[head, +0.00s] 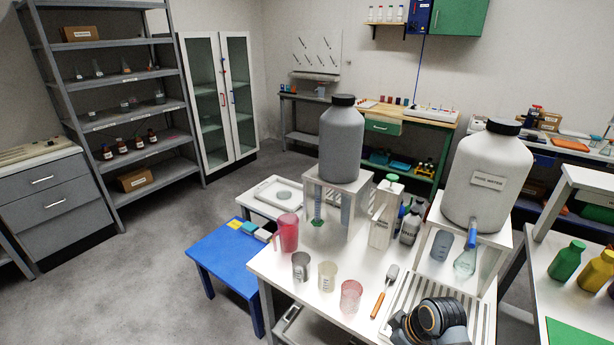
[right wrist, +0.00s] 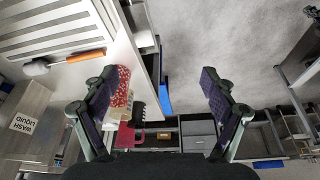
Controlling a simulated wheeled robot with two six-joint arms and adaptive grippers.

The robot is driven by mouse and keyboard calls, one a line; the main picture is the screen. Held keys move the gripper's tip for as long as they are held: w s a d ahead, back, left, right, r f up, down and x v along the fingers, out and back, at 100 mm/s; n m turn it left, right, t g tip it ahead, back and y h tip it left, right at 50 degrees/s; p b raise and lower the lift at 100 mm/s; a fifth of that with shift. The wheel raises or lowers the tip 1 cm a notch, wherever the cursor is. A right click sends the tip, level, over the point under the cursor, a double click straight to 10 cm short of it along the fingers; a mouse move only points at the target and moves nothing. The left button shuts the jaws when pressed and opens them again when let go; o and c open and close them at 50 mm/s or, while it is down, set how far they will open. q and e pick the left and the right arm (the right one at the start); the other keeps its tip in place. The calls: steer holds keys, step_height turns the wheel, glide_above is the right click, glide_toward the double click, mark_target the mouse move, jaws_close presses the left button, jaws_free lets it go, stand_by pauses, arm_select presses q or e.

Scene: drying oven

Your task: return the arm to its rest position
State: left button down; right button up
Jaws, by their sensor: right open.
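My right gripper (right wrist: 160,74) shows in the right wrist view with its two dark fingers spread wide. Nothing is held between them; the table's edge and the grey floor show beyond the gap. A black and orange joint of my arm (head: 432,322) is at the bottom of the head view, over the white slatted rack (head: 405,297) at the table's front right. The fingers are hidden in the head view. My left gripper is in neither view.
Two large jugs, grey (head: 341,140) and white (head: 487,178), stand on raised stands. A blue side table (head: 232,262) adjoins it. Open floor (head: 150,270) lies to the left.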

steer(key=s+d+m+h, duration=0.45)
steer(key=s+m, duration=0.35)
steer(key=s, duration=0.5)
step_height(320, 180, down, 25)
steer(key=s+d, duration=0.2)
steer(key=d, duration=0.1)
steer(key=s+f+g+y, duration=0.1)
steer(key=s+f, duration=1.5)
steer(key=s, duration=0.3)
steer(key=shift+d+f+m+g, duration=0.3)
steer(key=shift+d+f, duration=0.1)
steer(key=shift+d, duration=0.05)
